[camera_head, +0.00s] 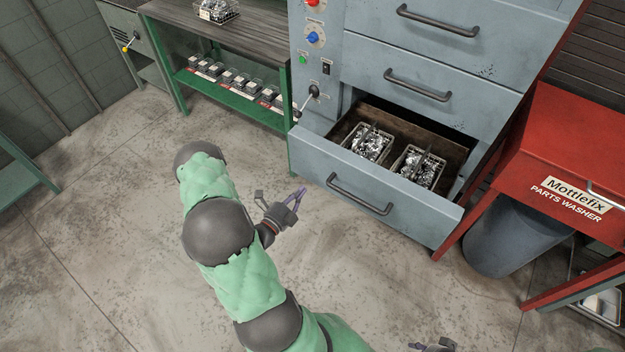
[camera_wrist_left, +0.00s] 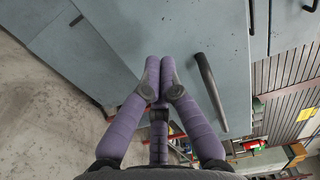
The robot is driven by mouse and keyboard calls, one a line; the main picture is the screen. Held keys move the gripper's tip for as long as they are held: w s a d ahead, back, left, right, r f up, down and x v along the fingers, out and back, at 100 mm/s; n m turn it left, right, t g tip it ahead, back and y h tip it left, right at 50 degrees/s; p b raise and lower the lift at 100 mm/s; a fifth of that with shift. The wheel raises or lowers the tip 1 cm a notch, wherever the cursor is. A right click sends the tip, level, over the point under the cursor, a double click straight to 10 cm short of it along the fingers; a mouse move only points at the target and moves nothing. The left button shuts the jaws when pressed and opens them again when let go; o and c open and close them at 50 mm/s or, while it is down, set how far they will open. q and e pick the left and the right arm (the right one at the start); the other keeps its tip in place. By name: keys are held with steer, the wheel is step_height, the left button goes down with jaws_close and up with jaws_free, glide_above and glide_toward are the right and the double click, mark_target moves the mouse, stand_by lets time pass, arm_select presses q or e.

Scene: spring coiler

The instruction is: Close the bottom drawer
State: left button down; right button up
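The bottom drawer (camera_head: 395,207) of the blue-grey cabinet is pulled out. Two wire baskets (camera_head: 368,143) of shiny metal parts sit inside it. Its dark bar handle (camera_head: 358,195) is on the drawer front; a dark bar handle (camera_wrist_left: 210,90) also shows in the left wrist view, just right of the fingertips. My left gripper (camera_head: 301,193) is left of the handle, by the drawer front's left part. In the left wrist view its purple fingers (camera_wrist_left: 161,72) come together at the tips with nothing between them. Contact with the drawer cannot be told. My right gripper (camera_head: 434,346) barely shows at the bottom edge.
The upper drawers (camera_head: 455,65) are shut. A red parts washer (camera_head: 570,150) with a grey bin (camera_head: 510,240) stands to the right. A green-framed workbench (camera_head: 230,105) stands to the left. The floor in front of the drawer is clear apart from my arm.

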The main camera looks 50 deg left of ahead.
mark_target(317, 171)
arm_select(q)
steer(key=b+x, duration=0.2)
steer(key=x, duration=0.5)
steer(key=shift+w, duration=0.2)
arm_select(e)
step_height(317, 171, down, 3)
steer(key=shift+r, duration=0.2)
arm_select(q)
steer(key=shift+w, duration=0.1)
arm_select(e)
steer(key=shift+w, duration=0.1)
